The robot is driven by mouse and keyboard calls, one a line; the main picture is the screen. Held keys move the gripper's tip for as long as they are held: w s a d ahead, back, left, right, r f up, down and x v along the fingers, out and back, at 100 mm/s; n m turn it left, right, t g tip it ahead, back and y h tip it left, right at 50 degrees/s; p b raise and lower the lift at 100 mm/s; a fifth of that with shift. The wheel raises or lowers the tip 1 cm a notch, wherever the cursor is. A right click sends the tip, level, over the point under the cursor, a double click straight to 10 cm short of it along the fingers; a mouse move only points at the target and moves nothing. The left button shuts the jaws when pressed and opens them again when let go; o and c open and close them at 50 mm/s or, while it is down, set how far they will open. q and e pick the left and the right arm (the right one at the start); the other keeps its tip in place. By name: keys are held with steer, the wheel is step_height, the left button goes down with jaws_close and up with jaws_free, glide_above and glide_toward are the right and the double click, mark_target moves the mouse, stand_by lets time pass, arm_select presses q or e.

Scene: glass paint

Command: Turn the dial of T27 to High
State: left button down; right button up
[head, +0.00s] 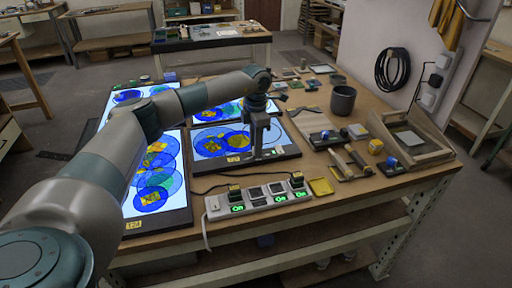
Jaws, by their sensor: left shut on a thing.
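A lit light panel (209,141) with blue and yellow glass circles lies in the middle of the table, with a small yellow label (233,159) on its front frame. The label's text is too small to read, so I cannot confirm it is T27. My left gripper (258,155) points down at the panel's front frame, just right of the label. It is shut on what appears to be the panel's dial; its fingers hide the dial and its setting. A larger lit panel (127,207) at left carries a label that looks like T24. My right gripper is not in view.
A white power strip (258,198) with green lit displays and plugs lies in front of the panel, its cable near the edge.

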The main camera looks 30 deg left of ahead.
arm_select(q)
steer(key=n, duration=0.4)
steer(key=shift+n, duration=0.3)
steer(key=shift+w+r+n, duration=0.1)
steer(key=shift+n, duration=1.5)
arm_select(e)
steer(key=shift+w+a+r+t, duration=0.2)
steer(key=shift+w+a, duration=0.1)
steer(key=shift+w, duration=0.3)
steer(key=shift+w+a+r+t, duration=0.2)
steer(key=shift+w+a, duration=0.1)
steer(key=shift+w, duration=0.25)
arm_select(q)
steer(key=c, duration=1.5)
jaws_free()
steer(key=shift+b, duration=0.3)
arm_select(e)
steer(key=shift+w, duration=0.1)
